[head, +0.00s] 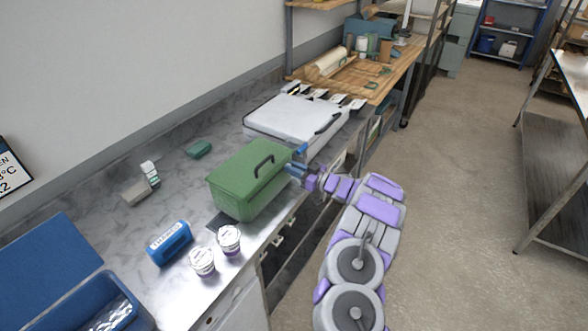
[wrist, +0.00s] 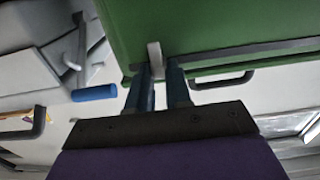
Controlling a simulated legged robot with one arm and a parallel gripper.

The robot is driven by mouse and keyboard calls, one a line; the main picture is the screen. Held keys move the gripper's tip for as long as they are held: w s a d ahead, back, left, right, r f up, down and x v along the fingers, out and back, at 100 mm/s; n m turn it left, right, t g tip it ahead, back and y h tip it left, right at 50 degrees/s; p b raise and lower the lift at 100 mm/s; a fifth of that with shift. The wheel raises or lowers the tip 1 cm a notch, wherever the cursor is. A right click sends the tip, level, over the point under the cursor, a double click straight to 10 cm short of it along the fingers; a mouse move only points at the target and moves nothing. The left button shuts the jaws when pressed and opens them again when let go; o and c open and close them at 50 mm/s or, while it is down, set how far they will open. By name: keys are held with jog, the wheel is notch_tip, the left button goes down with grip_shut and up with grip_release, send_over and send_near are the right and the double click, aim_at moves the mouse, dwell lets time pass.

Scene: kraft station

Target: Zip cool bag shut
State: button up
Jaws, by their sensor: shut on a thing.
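The green cool bag (head: 248,178) stands upright on the counter, with a dark handle on its top. In the wrist view the bag (wrist: 220,22) fills the upper right, and a dark zip line (wrist: 245,50) runs along it. My gripper (head: 290,168) is at the bag's right end, near the top edge. In the wrist view my gripper (wrist: 163,80) has its two blue fingers shut on a pale zip pull (wrist: 154,57) at one end of the dark line. How much of the zip is closed cannot be told.
A white flat-topped box (head: 292,117) stands just behind the bag. Two tubs (head: 229,239), a blue roll (head: 170,243) and an open blue box (head: 95,305) are in front and left. A green item (head: 199,148) lies near the wall. The floor (head: 450,200) on the right is clear.

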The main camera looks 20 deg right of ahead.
grip_shut()
jog(key=shift+d, duration=0.1)
jog(key=shift+w+d+p, duration=0.85)
jog(key=shift+d+p, duration=0.25)
jog(key=shift+p, duration=0.15)
jog(key=o, duration=0.5)
grip_release()
jog(key=shift+o, duration=0.5)
jog(key=shift+a, duration=0.15)
